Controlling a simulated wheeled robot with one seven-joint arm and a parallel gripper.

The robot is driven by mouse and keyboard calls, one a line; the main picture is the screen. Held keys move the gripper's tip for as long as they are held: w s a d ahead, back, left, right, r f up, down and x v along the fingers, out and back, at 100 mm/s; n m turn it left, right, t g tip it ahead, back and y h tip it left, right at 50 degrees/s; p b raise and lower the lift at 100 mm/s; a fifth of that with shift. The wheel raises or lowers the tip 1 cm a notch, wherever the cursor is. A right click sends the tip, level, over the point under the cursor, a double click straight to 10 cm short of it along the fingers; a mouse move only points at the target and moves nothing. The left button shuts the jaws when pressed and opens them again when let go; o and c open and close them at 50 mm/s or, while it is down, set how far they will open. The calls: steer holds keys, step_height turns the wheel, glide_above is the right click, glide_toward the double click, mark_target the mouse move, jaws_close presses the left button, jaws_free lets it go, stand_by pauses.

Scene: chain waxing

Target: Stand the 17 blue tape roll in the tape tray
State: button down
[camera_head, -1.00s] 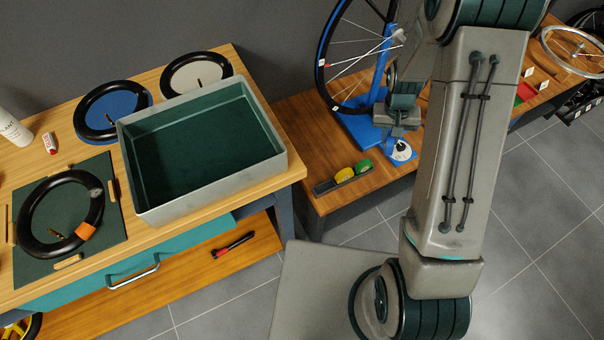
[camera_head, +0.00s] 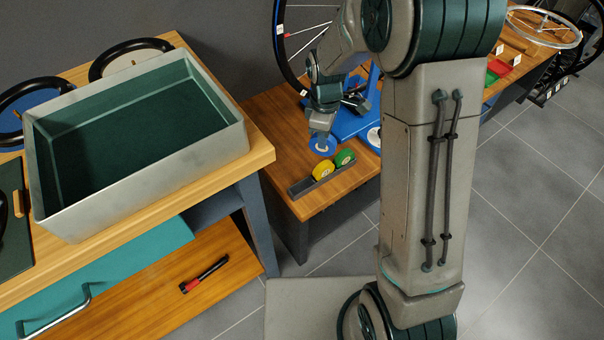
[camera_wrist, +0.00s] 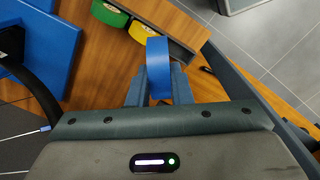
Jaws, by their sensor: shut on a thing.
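The blue tape roll (camera_head: 322,145) is held upright in my gripper (camera_head: 321,133), above the wooden bench beside the tape tray. In the wrist view the blue roll (camera_wrist: 158,66) sits between the two fingers of my gripper (camera_wrist: 159,88), which are shut on it. The tape tray (camera_head: 303,188) is a narrow dark holder on the bench, with a yellow roll (camera_head: 323,168) and a green roll (camera_head: 345,157) standing in it. Its nearer left end is empty. The tray (camera_wrist: 172,22) also shows in the wrist view, just beyond the blue roll. The number on the roll cannot be read.
A blue wheel stand (camera_head: 350,122) with a spoked wheel stands behind my gripper. A white disc (camera_head: 374,137) lies near its base. A large grey bin (camera_head: 150,183) stands on the left bench. Bare wood (camera_head: 262,112) lies left of the stand.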

steer(key=a+f+n+b, duration=0.2)
steer(key=f+n+b, duration=0.1)
steer(key=f+b, duration=0.2)
steer(key=s+a+f+n+b, duration=0.1)
steer(key=f+n+b, duration=0.3)
steer(key=b, duration=0.3)
steer(key=a+f+n+b, duration=0.2)
steer(key=f+n+b, duration=0.1)
steer(key=f+b, duration=0.3)
steer(key=shift+s+a+f+n+b, duration=0.1)
steer(key=shift+s+a+n+b, duration=0.2)
steer(key=shift+s+n+b, duration=0.15)
steer(key=shift+w, duration=0.1)
steer(key=c, duration=1.2)
jaws_free()
steer(key=shift+c, duration=0.2)
step_height(320, 180, up, 14)
steer(key=p, duration=0.4)
steer(key=shift+p, duration=0.4)
